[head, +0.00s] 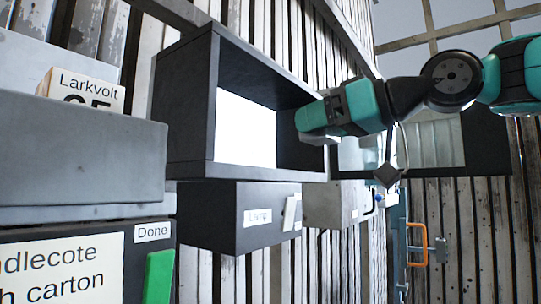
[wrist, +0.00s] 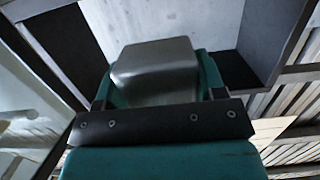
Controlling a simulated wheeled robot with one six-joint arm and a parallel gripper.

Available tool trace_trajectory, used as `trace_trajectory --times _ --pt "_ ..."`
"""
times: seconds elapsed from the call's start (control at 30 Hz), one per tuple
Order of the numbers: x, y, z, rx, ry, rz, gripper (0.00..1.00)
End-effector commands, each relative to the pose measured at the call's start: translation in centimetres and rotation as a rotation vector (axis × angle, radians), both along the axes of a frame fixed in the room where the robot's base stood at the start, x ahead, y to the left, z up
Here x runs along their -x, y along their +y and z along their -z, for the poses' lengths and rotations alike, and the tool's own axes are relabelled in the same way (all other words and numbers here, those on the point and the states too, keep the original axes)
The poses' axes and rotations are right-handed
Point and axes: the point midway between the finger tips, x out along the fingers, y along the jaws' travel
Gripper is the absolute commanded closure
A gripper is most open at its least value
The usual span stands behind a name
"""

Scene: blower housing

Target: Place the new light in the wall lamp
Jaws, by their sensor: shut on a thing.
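The wall lamp (head: 195,105) is a dark open-fronted box on the slatted wall, with a bright white panel (head: 245,128) inside. My gripper (head: 308,122) is at the right side of its opening in the head view. In the wrist view, my gripper is shut on a smooth grey block (wrist: 155,63), which I take to be the new light. The block is in front of the lamp's pale inside, with the dark frame (wrist: 262,45) to the right. I cannot tell whether the block touches the lamp. Its far end is hidden.
A dark box labelled "Lamp" (head: 225,235) with a pale switch (head: 290,213) is below the lamp. A Larkvolt carton (head: 85,90) and a grey box (head: 80,160) stand left. A green panel (head: 158,277) is below a "Done" label (head: 152,232). A framed window-like panel (head: 430,145) is behind my arm.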

Motion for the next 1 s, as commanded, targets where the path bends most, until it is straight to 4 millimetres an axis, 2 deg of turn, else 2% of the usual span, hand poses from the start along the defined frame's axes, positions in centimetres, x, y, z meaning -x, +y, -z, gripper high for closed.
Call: trace_trajectory --times 0.03,0.2,0.4,0.57,0.83,1.0 --pt "-0.8 1.4 -0.3 0.0 0.002 -0.01 0.62" --pt "-3.8 5.2 -0.4 0.001 0.003 -0.007 0.62" --pt "-6.6 8.5 -0.5 0.001 0.001 -0.001 0.62" --pt "-7.5 9.4 -0.1 0.001 -0.001 0.002 0.62" --pt "-7.5 9.4 3.6 0.0 -0.002 0.005 0.62" --pt "-7.5 9.3 3.5 0.001 -0.003 0.005 0.62"
